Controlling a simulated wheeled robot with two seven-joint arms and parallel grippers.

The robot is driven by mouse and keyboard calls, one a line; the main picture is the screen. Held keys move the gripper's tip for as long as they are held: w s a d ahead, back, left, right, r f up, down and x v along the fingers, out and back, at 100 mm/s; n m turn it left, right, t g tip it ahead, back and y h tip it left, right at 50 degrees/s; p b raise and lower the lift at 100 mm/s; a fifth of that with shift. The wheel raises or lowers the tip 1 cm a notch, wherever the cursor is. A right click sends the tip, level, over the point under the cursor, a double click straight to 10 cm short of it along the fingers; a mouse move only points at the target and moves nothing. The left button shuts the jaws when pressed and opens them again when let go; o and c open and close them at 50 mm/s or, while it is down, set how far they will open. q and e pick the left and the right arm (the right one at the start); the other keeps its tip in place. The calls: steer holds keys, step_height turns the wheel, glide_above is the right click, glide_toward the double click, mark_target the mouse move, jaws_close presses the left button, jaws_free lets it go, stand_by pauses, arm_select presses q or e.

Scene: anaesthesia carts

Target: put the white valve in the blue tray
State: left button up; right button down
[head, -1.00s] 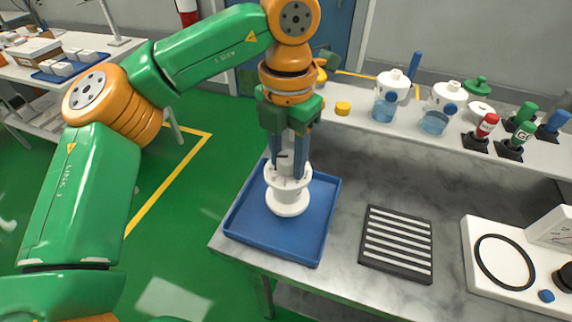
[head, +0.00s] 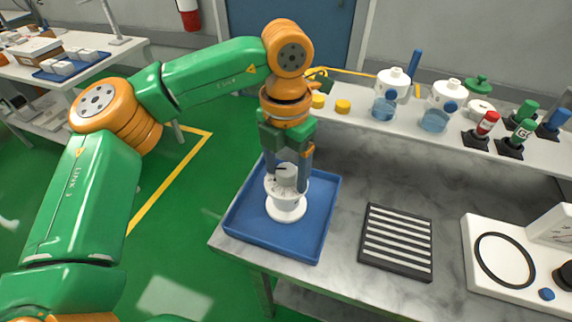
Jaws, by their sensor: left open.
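The white valve (head: 287,205) stands upright in the blue tray (head: 245,229), which lies at the left end of the grey marble-like worktop. It has a round base, a narrower waist and a wider upper flange. My left gripper (head: 288,183) is above the valve, pointing down. Its fingers are spread apart around the valve's top knob, and it is open. The fingers partly hide the valve's upper part. My right gripper is not in the head view.
A black slatted rack (head: 397,241) lies right of the tray. A white device with a black ring (head: 503,262) is at the far right. A raised shelf behind holds clear-and-white canisters (head: 386,100) and a red-topped connector (head: 486,124). Worktop between tray and shelf is clear.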

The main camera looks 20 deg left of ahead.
arm_select(q)
step_height(320, 180, up, 12)
steer(key=p, duration=0.2)
steer(key=shift+r+p, duration=0.2)
steer(key=shift+p, duration=0.1)
